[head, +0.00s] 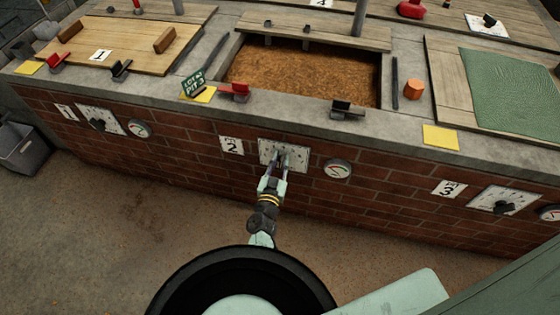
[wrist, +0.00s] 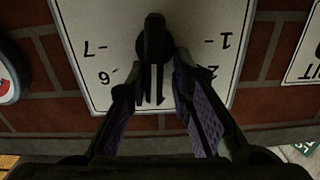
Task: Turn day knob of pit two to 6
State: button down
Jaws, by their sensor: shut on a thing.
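The day knob of pit two is a black knob that shows in the wrist view (wrist: 154,42) on a white dial plate (wrist: 105,35). The plate is seen upside down there, with 6 and 7 on the left and 1 and 2 on the right. The knob's bar stands upright in that picture; I cannot tell which number it marks. My gripper (wrist: 158,64) is shut on the knob, one finger on each side. In the head view my gripper (head: 280,164) reaches the dial plate (head: 299,150), beside the "PIT 2" sign (head: 231,145), and largely hides the knob.
A round gauge (head: 337,169) sits right of the dial on the brick wall. Above is the open pit of brown grain (head: 300,75), with a red lever (head: 236,90) and a black lever (head: 347,110) on the ledge. Other dials are at pit one (head: 100,122) and pit three (head: 503,201).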

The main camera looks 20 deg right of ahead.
aim_at(291, 158)
jog(key=m+b, duration=0.1)
jog(key=m, duration=0.2)
jog(key=s+d+f+m+b, duration=0.1)
jog(key=m, duration=0.3)
jog(key=d+m, duration=0.1)
jog(key=m, duration=0.3)
jog(key=shift+s+d+f+b, duration=0.15)
jog(key=shift+s+f+b, duration=0.2)
jog(key=shift+b, duration=0.05)
jog(key=shift+m, duration=0.3)
jog(key=c, duration=1.6)
grip_release()
jog(key=shift+c, duration=0.2)
jog(key=shift+w+a+r, duration=0.2)
